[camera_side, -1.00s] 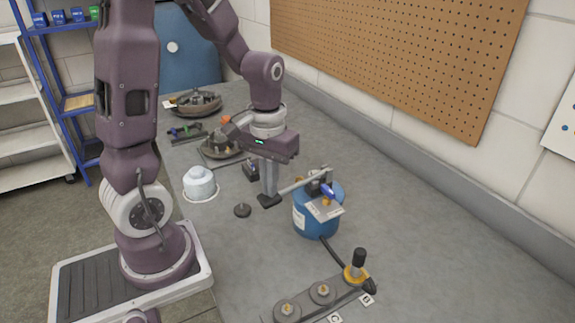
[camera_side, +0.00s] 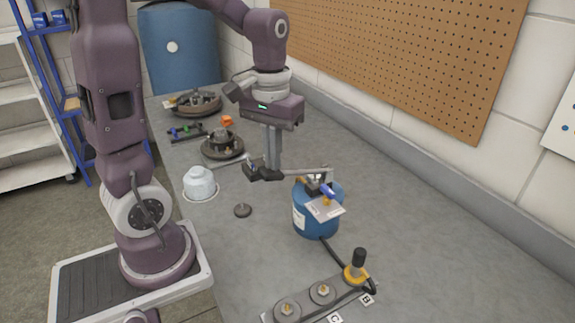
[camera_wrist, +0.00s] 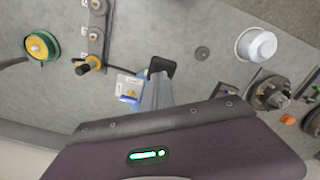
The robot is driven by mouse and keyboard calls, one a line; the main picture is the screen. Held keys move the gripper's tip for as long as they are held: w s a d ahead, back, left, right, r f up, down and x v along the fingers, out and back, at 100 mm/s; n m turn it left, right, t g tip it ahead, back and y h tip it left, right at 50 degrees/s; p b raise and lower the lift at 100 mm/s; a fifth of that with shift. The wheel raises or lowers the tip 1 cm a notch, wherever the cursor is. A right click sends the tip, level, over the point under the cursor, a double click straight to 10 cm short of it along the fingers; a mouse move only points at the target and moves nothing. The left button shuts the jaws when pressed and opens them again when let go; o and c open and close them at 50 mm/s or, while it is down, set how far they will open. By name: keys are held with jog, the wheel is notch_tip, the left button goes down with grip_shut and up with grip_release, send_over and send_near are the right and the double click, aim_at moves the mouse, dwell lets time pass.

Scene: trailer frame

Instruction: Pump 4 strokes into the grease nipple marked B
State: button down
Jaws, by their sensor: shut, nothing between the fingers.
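The blue grease pump (camera_side: 318,215) stands on the bench with a grey lever (camera_side: 308,174) on top, close to level. My gripper (camera_side: 264,174) is shut and empty, its dark fingertips at the lever's free end; I cannot tell whether they touch it. In the wrist view the fingertips (camera_wrist: 160,68) hide most of the pump. A black hose (camera_side: 333,253) runs from the pump towards the black-and-yellow coupler (camera_side: 356,268), which stands upright at the bar end beside label B (camera_side: 367,299). The coupler also shows in the wrist view (camera_wrist: 88,64). The nipple beneath it is hidden.
The bar (camera_side: 304,306) carries further nipples, one near label C (camera_side: 335,319). Hubs (camera_side: 222,147) stand farther back. The bench right of the pump is clear.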

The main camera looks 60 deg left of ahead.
aim_at(269, 177)
jog(key=shift+s+f, duration=0.2)
jog(key=shift+f, duration=0.4)
jog(key=shift+s+f, duration=0.15)
jog(key=shift+f, duration=0.45)
jog(key=shift+f, duration=0.15)
jog(key=shift+s+f, duration=0.15)
jog(key=shift+f, duration=0.9)
jog(key=shift+w+r, duration=0.15)
jog(key=shift+r, duration=1.5)
jog(key=shift+w+r, duration=0.2)
jog(key=shift+r, duration=1.5)
jog(key=shift+w+r, duration=0.15)
jog(key=shift+r, duration=1.5)
